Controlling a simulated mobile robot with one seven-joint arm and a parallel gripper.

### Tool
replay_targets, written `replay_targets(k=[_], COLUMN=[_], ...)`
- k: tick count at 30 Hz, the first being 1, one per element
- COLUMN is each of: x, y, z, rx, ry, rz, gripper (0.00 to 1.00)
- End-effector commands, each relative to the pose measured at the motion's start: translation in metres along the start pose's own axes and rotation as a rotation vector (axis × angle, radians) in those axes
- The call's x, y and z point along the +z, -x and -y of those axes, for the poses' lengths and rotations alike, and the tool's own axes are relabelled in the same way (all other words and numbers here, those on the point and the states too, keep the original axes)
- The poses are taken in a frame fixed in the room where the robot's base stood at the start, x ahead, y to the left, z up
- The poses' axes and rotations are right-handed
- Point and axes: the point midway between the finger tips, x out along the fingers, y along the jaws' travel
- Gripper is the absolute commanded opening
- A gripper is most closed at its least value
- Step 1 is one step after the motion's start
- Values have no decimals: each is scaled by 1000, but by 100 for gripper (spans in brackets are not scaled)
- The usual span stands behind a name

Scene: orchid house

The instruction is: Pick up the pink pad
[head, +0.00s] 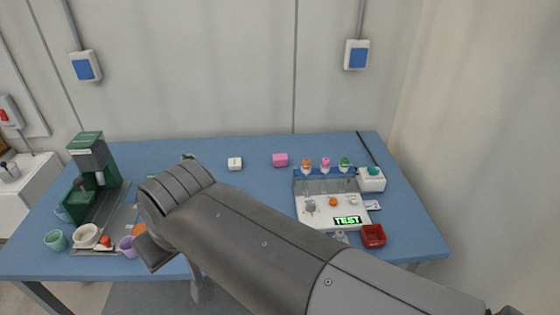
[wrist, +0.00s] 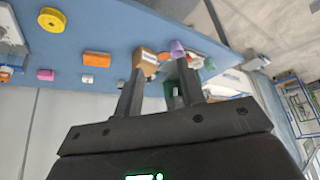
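The pink pad (head: 280,160) is a small block lying flat near the back of the blue table, right of a white pad (head: 235,163). It also shows at the left of the wrist view (wrist: 45,75), well away from my fingers. My gripper (wrist: 161,72) is open, with a clear gap between its two dark fingers and nothing held. It is over the table's left part, facing the coffee machine side. In the head view my arm crosses the middle of the table and hides the fingertips.
A green coffee machine (head: 94,158) and cups stand at the left. A test station (head: 325,212) and red tray (head: 373,236) are at the right. The wrist view shows an orange block (wrist: 97,58), yellow disc (wrist: 52,20) and brown box (wrist: 145,60). The wall stands behind the table.

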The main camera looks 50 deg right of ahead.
Motion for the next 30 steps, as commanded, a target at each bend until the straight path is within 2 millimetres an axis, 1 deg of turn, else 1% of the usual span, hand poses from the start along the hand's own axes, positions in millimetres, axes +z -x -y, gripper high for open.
replay_targets(k=[13,28,30], x=[0,0,0], y=[0,0,0], z=[0,0,0], rx=[0,0,0], ry=[0,0,0], rz=[0,0,0], gripper=[37,78,78])
